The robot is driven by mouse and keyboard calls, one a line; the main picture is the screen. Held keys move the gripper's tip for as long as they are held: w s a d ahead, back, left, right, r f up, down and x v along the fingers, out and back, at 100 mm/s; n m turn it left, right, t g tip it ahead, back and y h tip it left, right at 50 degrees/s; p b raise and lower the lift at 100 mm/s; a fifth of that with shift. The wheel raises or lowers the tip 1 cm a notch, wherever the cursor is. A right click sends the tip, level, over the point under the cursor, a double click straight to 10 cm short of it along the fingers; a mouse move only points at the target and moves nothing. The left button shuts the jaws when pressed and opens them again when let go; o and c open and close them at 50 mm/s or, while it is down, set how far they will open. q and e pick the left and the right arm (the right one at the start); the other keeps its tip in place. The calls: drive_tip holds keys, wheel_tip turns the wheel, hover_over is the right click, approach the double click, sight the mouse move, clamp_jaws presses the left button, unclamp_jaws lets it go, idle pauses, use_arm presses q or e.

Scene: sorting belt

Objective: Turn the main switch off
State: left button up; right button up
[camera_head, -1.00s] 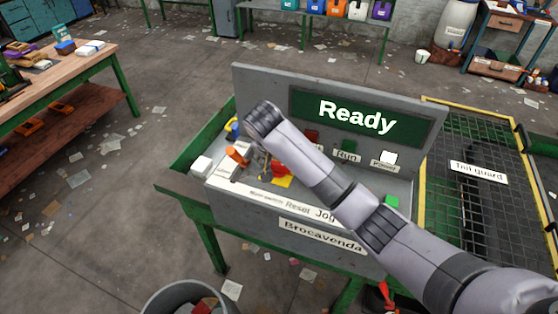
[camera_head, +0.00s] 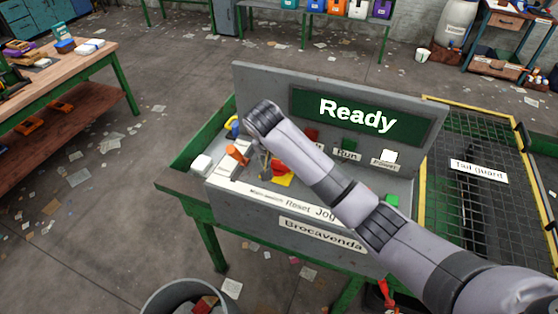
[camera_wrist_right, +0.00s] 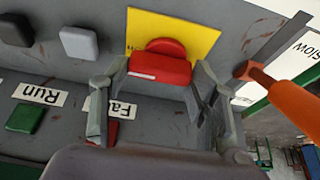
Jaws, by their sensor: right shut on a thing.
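The main switch is a red knob (camera_head: 280,168) on a yellow plate (camera_head: 285,181), low on the sloping grey control panel. It also shows in the right wrist view (camera_wrist_right: 160,68), with a pale bar across its face. My right gripper (camera_head: 266,165) reaches down to it from above, its fingers on either side of the knob, shut on it. My arm and fingers hide part of the knob in the head view. A screen (camera_head: 357,114) on the console reads "Ready". My left gripper is not in view.
An orange-handled lever (camera_head: 237,154) stands close beside the fingers, left of the knob. A green Run button (camera_head: 348,146), a white button (camera_head: 388,156) and a green button (camera_head: 391,201) sit further right. A yellow-framed mesh guard (camera_head: 480,150) is right of the console.

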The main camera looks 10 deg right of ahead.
drive_tip(key=shift+n, duration=0.4)
drive_tip(key=n+y, duration=0.1)
drive_tip(key=n, duration=0.2)
drive_tip(key=shift+d+t, duration=0.15)
drive_tip(key=shift+t, duration=0.25)
drive_tip(key=n+y, duration=0.2)
drive_tip(key=n, duration=0.3)
drive_tip(key=shift+w+d, duration=0.1)
drive_tip(key=n+y, duration=0.1)
drive_tip(key=n, duration=0.1)
drive_tip(key=n+y, duration=0.1)
drive_tip(key=n, duration=0.1)
drive_tip(key=shift+w+d+n+g, duration=0.1)
drive_tip(key=shift+n+g, duration=0.2)
drive_tip(key=shift+n, duration=0.1)
drive_tip(key=shift+w+n+g+y, duration=0.1)
drive_tip(key=shift+n+g+y, duration=0.45)
drive_tip(key=shift+n, duration=1.55)
drive_tip(key=o, duration=1.2)
drive_tip(key=shift+c, duration=0.2)
drive_tip(key=shift+r, duration=0.1)
